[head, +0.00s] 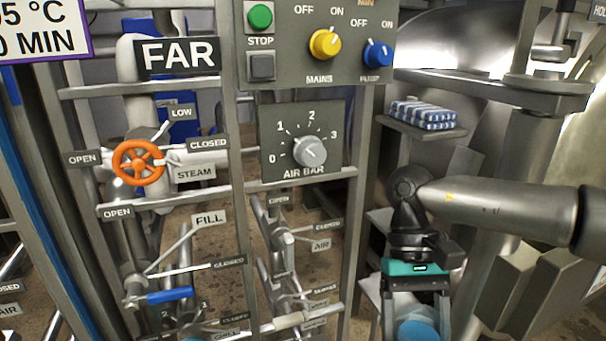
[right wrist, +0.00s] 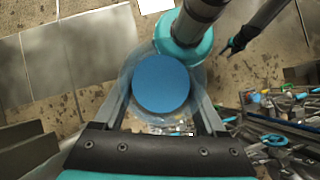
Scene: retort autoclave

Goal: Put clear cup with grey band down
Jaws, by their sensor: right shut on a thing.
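The clear cup (right wrist: 134,70) is between the fingers of my right gripper (right wrist: 163,108) in the right wrist view. Its transparent rim surrounds a round blue surface (right wrist: 161,88). I cannot make out a grey band. In the head view my right gripper (head: 416,318) points down at the lower right, shut on the cup. Only the blue part (head: 417,331) of the cup shows there, at the bottom edge. No support is clearly visible touching the cup. My left gripper is not in the head view.
A folded blue-and-white striped cloth (head: 423,115) lies on a small shelf (head: 393,123) above my right gripper. A panel frame (head: 362,215) with knobs, valves and an orange handwheel (head: 138,163) stands to the left. Grey flat panels (right wrist: 95,55) lie left of the cup in the right wrist view.

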